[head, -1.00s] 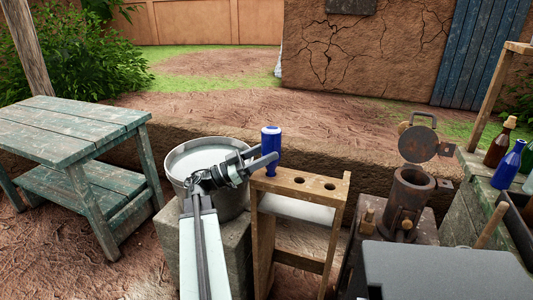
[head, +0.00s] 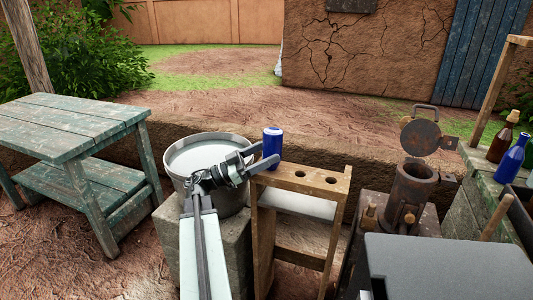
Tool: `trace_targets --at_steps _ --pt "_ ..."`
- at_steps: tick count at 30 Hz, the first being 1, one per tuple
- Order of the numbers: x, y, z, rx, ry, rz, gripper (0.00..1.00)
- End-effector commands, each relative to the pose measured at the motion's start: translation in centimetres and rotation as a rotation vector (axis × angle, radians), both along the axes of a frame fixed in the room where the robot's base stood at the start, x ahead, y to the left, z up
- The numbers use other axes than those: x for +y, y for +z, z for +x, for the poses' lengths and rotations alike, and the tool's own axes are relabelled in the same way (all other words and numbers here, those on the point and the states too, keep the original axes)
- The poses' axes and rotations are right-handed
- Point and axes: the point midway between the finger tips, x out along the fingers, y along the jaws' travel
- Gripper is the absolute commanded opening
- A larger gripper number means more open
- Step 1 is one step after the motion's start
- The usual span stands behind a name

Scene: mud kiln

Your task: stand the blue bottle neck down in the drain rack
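The blue bottle (head: 273,138) is upside down and upright, its flat base on top, at the left end of the wooden drain rack (head: 315,188). My gripper (head: 268,155) reaches in from the left with one finger across the bottle's near side and the other at its far left side. It looks shut on the bottle. The bottle's neck is hidden, seemingly down at the rack's left end, so I cannot see how deep it sits. Two holes in the rack's top board are visible and empty to the right of the bottle.
A grey pail (head: 177,153) stands on a stone block behind my arm. A rusty metal pot with an open lid (head: 412,185) stands right of the rack. Another blue bottle (head: 510,160) and a brown bottle (head: 500,144) stand at far right. A green table (head: 70,120) is at left.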

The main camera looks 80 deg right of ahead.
Motion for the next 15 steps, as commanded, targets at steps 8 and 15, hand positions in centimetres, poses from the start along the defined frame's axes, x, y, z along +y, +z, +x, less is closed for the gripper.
trace_targets --at_steps 8,15 --pt "0.1 -0.3 0.4 -0.001 0.001 0.000 0.79" --pt "1.6 -2.3 4.3 0.000 0.003 0.000 0.79"
